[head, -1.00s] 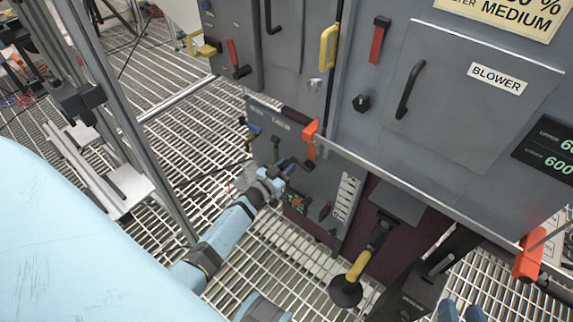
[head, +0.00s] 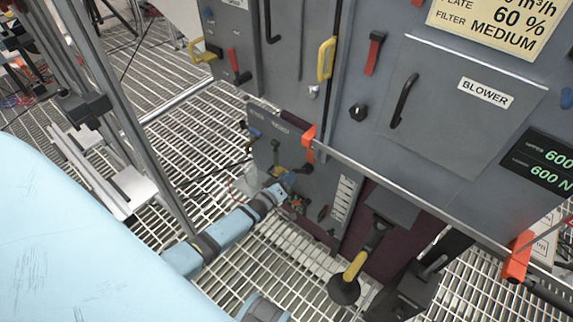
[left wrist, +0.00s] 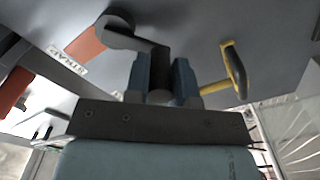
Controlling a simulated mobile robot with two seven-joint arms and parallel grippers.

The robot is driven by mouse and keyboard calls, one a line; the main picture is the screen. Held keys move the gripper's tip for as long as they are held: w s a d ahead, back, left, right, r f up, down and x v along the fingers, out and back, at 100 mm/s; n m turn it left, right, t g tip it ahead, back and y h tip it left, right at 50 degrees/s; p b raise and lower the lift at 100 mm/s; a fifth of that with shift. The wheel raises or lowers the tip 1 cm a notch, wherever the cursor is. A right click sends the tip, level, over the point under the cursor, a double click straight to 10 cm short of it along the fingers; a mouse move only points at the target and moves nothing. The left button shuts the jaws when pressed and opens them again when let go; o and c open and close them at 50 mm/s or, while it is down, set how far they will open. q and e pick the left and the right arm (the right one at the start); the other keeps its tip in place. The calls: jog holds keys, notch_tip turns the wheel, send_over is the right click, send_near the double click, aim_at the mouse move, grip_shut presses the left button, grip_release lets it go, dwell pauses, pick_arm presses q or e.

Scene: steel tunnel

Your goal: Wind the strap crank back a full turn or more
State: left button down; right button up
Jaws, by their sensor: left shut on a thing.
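The strap crank (left wrist: 122,26) shows in the left wrist view as a dark round hub with an arm and a grip post. It is on a grey panel beside a white label that reads STRAP (left wrist: 68,62). My left gripper (left wrist: 160,82) is shut on the crank's grip post, with a blue finger on each side. In the head view my left gripper (head: 287,187) is at the low grey panel, left of centre. The crank is small there and largely hidden by the gripper.
A yellow handle (left wrist: 236,70) stands close to the right of my left gripper. In the head view an orange bracket (head: 308,135) and a rail are above it. A yellow-and-black lever (head: 355,266) stands to the right. Open grating floor (head: 195,135) lies left of the panel.

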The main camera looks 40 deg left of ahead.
pick_arm(q)
jog(key=shift+d+f+n, duration=0.25)
jog(key=shift+f+n, duration=0.1)
jog(key=shift+n, duration=0.55)
jog(key=shift+s+d+f+n, duration=0.1)
jog(key=shift+d+n, duration=0.05)
jog(key=shift+n, duration=0.25)
pick_arm(e)
jog(key=shift+r, duration=0.15)
pick_arm(q)
jog(key=c, duration=1)
grip_release()
pick_arm(e)
jog(key=shift+f, duration=0.2)
pick_arm(q)
jog(key=s+p, duration=0.1)
jog(key=s, duration=0.8)
jog(key=s+a+p, duration=0.1)
jog(key=s, duration=0.3)
jog(key=shift+s+p, duration=0.3)
jog(key=shift+s, duration=0.05)
pick_arm(e)
jog(key=shift+d+r, duration=0.2)
jog(key=shift+d, duration=0.05)
